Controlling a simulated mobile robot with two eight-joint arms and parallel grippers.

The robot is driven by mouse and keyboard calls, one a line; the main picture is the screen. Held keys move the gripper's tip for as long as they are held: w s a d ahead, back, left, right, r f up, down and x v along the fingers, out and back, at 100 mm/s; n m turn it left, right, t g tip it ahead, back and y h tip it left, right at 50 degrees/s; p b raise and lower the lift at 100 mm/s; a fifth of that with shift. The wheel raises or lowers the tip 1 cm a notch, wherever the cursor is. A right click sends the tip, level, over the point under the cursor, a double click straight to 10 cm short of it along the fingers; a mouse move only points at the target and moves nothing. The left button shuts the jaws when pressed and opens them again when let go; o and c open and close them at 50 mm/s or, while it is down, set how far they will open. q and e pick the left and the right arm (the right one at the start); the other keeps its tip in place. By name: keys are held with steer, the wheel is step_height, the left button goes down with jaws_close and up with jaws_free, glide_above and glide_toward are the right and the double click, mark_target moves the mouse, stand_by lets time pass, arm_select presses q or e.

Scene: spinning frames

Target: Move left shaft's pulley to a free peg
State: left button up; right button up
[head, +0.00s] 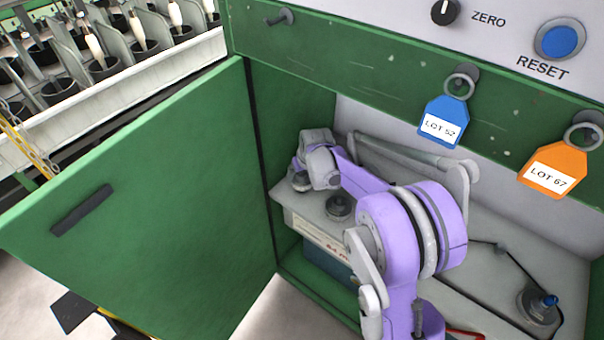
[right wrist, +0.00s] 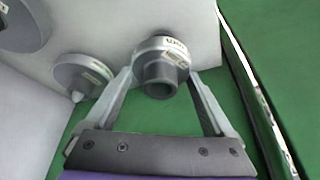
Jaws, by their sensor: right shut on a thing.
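My right gripper (head: 306,168) reaches into the open green cabinet, at the left end of the grey shelf (head: 302,213). In the right wrist view the right gripper (right wrist: 160,82) has its fingers shut on the sides of a grey, labelled pulley (right wrist: 160,68). This held pulley (head: 300,183) shows partly below the gripper in the head view. I cannot tell whether it is still seated on its shaft. A second pulley (head: 339,207) stands just to its right. A bare peg (head: 280,17) sticks out at the upper left of the green rail. My left gripper is not in view.
Two pegs on the rail hold a blue LOT 52 tag (head: 443,122) and an orange LOT 67 tag (head: 556,170). The open green door (head: 150,210) stands to the left.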

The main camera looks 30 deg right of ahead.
steer(key=shift+f, duration=0.15)
steer(key=shift+f+b, duration=0.65)
steer(key=shift+f, duration=0.25)
steer(key=shift+f, duration=0.1)
steer(key=o, duration=1.3)
steer(key=shift+r+p, duration=3.25)
steer(key=shift+r, duration=1.8)
